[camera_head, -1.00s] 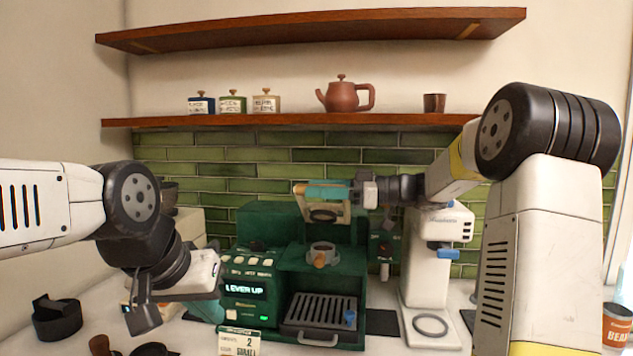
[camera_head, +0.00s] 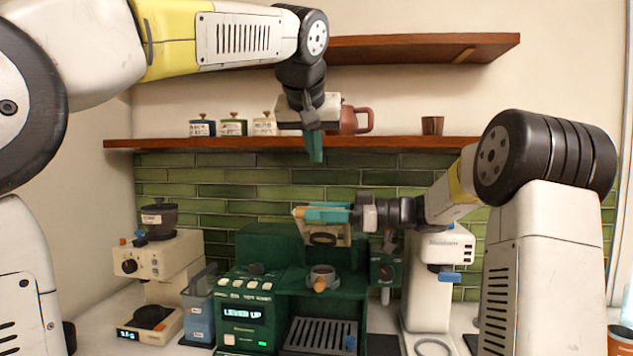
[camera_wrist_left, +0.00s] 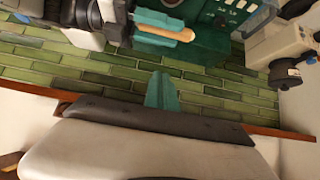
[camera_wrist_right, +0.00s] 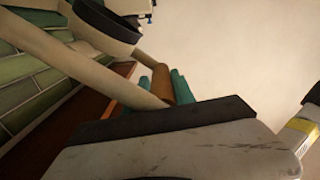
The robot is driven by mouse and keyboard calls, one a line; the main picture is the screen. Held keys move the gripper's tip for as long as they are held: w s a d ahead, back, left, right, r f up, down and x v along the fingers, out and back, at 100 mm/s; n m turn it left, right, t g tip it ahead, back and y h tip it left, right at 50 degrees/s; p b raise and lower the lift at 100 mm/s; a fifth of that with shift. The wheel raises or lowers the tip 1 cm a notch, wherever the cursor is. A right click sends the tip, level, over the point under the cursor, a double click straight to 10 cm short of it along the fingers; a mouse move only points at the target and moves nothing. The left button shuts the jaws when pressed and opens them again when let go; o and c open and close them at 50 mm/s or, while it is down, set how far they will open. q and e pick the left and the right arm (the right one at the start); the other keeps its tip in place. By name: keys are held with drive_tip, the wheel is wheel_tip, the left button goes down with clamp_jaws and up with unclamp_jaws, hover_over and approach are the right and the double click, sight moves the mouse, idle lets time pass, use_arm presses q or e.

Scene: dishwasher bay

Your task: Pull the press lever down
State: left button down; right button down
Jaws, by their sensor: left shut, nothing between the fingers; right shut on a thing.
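The green press machine (camera_head: 245,335) stands on the counter, and its display reads LEVER UP. Its cream lever (camera_head: 338,236) is raised at the top front. My right gripper (camera_head: 328,214) is shut on the lever's handle; the brown handle (camera_wrist_right: 160,86) shows between its teal fingers in the right wrist view. The handle's wooden end (camera_wrist_left: 186,35) also shows in the left wrist view. My left gripper (camera_head: 315,147) is shut and empty, pointing down, above the lever and apart from it. A portafilter (camera_head: 321,280) sits in the machine below the lever.
A cream grinder (camera_head: 158,268) and a clear bin (camera_head: 198,305) stand left of the machine; a white device (camera_head: 440,270) stands right. The lower shelf (camera_head: 210,143) with canisters and a teapot (camera_head: 357,120) is behind my left gripper.

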drive_tip(key=shift+w+d+f, duration=0.1)
drive_tip(key=shift+d+f, duration=0.05)
drive_tip(key=shift+f, duration=0.05)
use_arm(q)
drive_tip(key=w+f, duration=0.2)
drive_tip(key=f, duration=0.1)
drive_tip(key=w+f, duration=0.1)
drive_tip(key=f, duration=0.1)
drive_tip(key=w+d+f, duration=0.1)
drive_tip(key=w+f, duration=0.1)
drive_tip(key=f, duration=0.1)
drive_tip(key=shift+w+f, duration=0.3)
drive_tip(key=shift+f, duration=0.05)
drive_tip(key=shift+s+f, duration=0.3)
drive_tip(key=shift+f, duration=0.35)
